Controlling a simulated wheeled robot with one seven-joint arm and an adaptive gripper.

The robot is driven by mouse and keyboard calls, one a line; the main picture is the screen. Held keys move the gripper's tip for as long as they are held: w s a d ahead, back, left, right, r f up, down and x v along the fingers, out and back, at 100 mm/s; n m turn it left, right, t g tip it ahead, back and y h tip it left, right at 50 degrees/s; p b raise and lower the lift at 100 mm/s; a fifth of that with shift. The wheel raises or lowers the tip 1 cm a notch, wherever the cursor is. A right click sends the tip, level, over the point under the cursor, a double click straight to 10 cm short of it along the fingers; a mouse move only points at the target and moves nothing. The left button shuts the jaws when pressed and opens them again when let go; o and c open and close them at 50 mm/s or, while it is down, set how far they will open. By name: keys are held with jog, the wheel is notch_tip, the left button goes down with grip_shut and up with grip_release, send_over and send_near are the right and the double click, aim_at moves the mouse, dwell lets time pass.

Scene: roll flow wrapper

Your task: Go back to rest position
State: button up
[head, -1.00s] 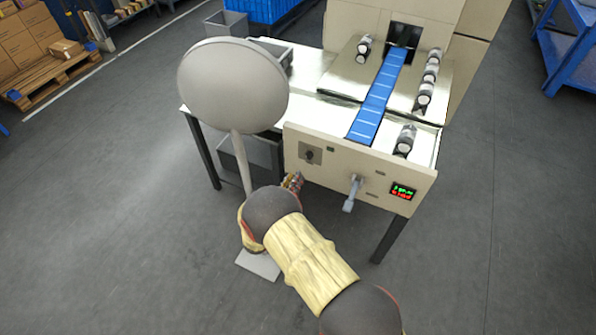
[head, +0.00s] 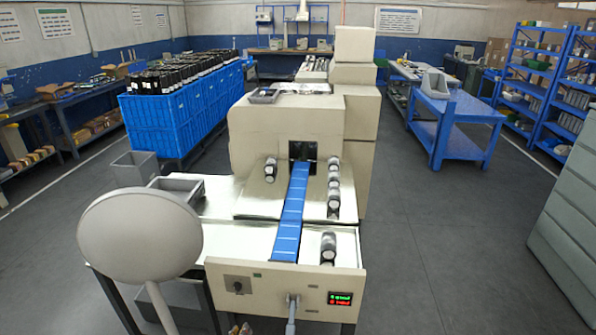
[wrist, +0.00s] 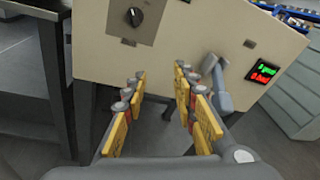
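My gripper (wrist: 160,90) shows in the wrist view with its two yellow-padded fingers apart and nothing between them. It is in front of the wrapper's cream front panel (wrist: 105,45), below the black knob (wrist: 136,17) and left of the grey lever (wrist: 218,85). In the head view only a small piece of it shows at the bottom edge. The flow wrapper (head: 275,125) stands in the middle with its blue conveyor (head: 291,215) running into a dark opening. Its front panel has the knob (head: 238,286), the lever (head: 292,312) and a lit red and green display (head: 340,298).
A grey round stool (head: 140,235) stands at the front left. Blue crates (head: 165,118) of dark bottles are at the back left. A blue table (head: 455,118) and blue shelves (head: 530,75) are at the right. Floor right of the wrapper is clear.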

jog(key=s+d+r+m+g+h, duration=0.2)
jog(key=s+d+r+m+g, duration=0.2)
jog(key=d+m, duration=0.25)
jog(key=s+d+r+m+g+h, duration=0.25)
jog(key=s+d+m+g, duration=0.2)
jog(key=d, duration=0.35)
jog(key=s+d+r+m+g+h, duration=0.1)
jog(key=s+d+r+m+g, duration=0.3)
jog(key=d+m, duration=0.35)
jog(key=s+d+r+m+y, duration=0.3)
jog(key=s+d+r+m, duration=0.2)
jog(key=r, duration=0.5)
jog(key=s+d+r+m+t+y, duration=0.1)
jog(key=s+d+r+m+y, duration=0.2)
jog(key=r, duration=0.7)
jog(key=s+d+r+m+t+y, duration=0.1)
jog(key=s+d+r+m+y, duration=0.2)
jog(key=s+d+r+m, duration=0.4)
jog(key=d+r+m, duration=0.3)
jog(key=r+m, duration=0.1)
jog(key=shift+s, duration=0.35)
jog(key=shift+d, duration=0.1)
jog(key=shift+c, duration=0.4)
